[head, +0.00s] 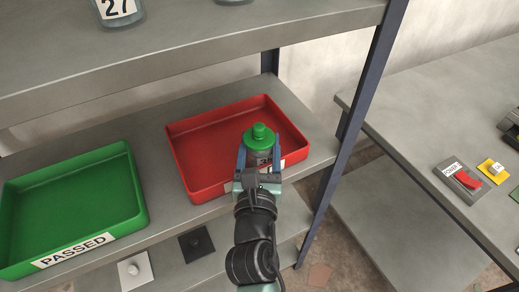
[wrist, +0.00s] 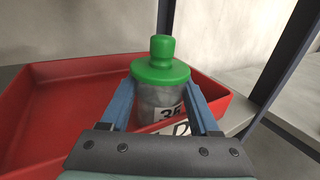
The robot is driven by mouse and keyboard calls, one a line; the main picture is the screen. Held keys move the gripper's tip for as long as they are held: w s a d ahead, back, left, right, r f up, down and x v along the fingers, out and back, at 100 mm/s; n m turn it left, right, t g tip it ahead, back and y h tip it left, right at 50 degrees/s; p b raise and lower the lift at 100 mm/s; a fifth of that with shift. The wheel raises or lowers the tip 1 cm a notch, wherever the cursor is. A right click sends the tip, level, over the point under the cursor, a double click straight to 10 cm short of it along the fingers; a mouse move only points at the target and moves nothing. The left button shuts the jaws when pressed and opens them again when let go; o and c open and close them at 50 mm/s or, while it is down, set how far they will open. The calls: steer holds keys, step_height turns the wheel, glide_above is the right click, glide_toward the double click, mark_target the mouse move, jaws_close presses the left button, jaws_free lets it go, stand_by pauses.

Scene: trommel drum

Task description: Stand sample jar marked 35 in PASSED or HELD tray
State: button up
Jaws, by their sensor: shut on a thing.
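The sample jar (wrist: 155,97) has a green lid with a knob and a grey body with a label on which 35 partly shows in the wrist view. My gripper (head: 259,160) is shut on the jar, one blue finger on each side, and holds it upright. In the head view the jar's green lid (head: 259,137) shows over the front right part of the red tray (head: 195,187). I cannot tell whether the jar's base touches the tray floor. The red tray's label is mostly hidden by my gripper. The green tray (head: 138,190) is labelled PASSED and is empty, at the left.
An upper shelf (head: 190,45) overhangs the trays and carries a jar marked 27 (head: 118,10). A dark blue post (head: 347,125) stands right of the red tray. A bench (head: 440,120) with a red switch (head: 467,180) is at the right.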

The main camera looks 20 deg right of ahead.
steer(key=shift+f, duration=0.1)
steer(key=o, duration=1.4)
steer(key=shift+f, duration=0.1)
steer(key=shift+s+a, duration=0.1)
steer(key=b+v, duration=0.1)
steer(key=v, duration=1.1)
